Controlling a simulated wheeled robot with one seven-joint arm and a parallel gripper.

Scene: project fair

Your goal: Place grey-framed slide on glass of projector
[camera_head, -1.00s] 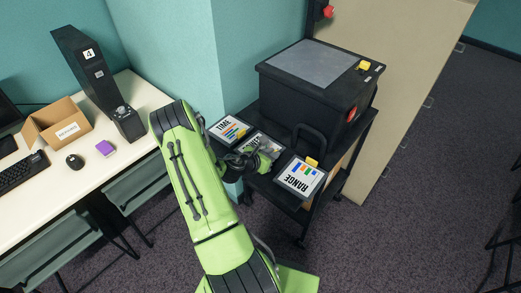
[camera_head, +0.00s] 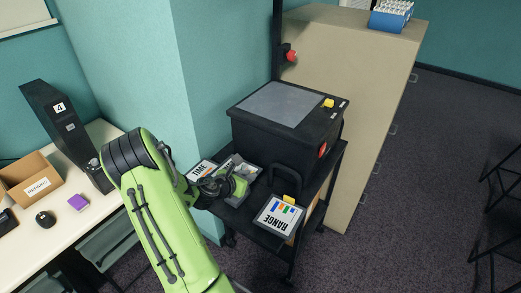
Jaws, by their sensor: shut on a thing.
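The projector (camera_head: 244,135) is a black box on a black cart, with a flat grey glass (camera_head: 284,103) on top. The glass is bare. My gripper (camera_head: 228,187) is over the cart's lower shelf, in front of the projector, and is shut on the middle slide (camera_head: 240,167), which looks grey-framed. The gripper hides much of this slide. The slide marked TIME (camera_head: 200,170) lies to its left, partly behind my arm. The slide marked RANGE (camera_head: 279,215), with a yellow tab, lies to its right.
A black handle (camera_head: 287,172) stands at the projector's front. A post with a red knob (camera_head: 290,55) rises behind it. A beige cabinet (camera_head: 372,100) is close at the right. A teal wall corner and a desk (camera_head: 98,132) are at the left.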

